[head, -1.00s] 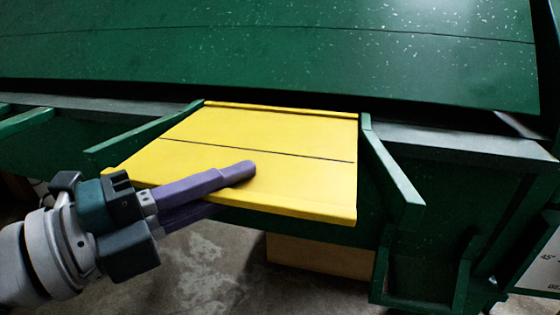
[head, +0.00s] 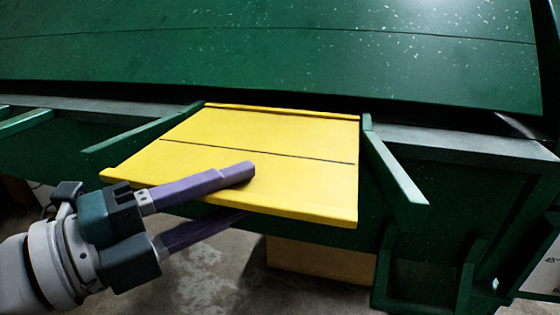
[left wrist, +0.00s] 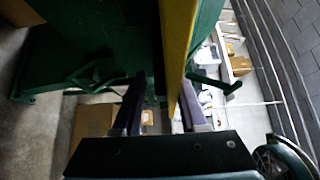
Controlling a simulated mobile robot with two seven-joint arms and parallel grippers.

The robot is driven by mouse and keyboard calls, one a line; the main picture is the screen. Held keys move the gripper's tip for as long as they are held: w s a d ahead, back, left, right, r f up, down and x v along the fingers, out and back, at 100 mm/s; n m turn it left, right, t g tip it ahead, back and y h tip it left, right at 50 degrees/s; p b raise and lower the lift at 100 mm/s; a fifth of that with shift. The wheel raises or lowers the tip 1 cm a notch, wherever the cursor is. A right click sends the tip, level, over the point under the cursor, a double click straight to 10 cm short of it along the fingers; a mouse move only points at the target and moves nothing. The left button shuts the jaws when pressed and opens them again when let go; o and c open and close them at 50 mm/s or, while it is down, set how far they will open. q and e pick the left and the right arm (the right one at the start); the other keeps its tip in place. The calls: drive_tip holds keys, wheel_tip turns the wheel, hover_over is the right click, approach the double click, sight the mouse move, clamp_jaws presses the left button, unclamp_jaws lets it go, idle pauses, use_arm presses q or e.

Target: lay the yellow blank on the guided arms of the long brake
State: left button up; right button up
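The yellow blank (head: 270,180), a flat sheet with a dark line across it, lies between two green arms of the long brake, the left arm (head: 115,152) and the right arm (head: 397,180). Its far edge is close to the brake's grey bed. My left gripper (head: 247,191) is open at the blank's near edge, one purple finger above the sheet and one below. In the left wrist view the blank (left wrist: 178,45) shows edge-on between the spread fingers, nearer the right finger. What bears the blank underneath is hidden. My right gripper is in neither view.
The brake's large green upper panel (head: 270,55) slopes above the blank. Grey bed surface (head: 465,141) extends to the right. A cardboard box (head: 320,261) stands on the floor below the blank. Concrete floor in front is clear.

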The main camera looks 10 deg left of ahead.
use_arm(q)
drive_tip(key=shift+r, duration=0.1)
idle(0.3)
drive_tip(key=shift+r, duration=0.3)
drive_tip(key=shift+r+p, duration=0.55)
drive_tip(key=shift+p, duration=0.1)
drive_tip(key=p+v, duration=0.2)
drive_tip(key=v, duration=1)
wheel_tip(320, 180, down, 8)
drive_tip(key=n+g+y, duration=0.3)
drive_tip(key=n+y, duration=0.6)
drive_tip(key=n, duration=0.6)
drive_tip(key=s+n+g+y, duration=0.2)
drive_tip(key=s+n+g, duration=0.5)
drive_tip(key=s+n, duration=0.2)
drive_tip(key=shift+s+d+f, duration=0.45)
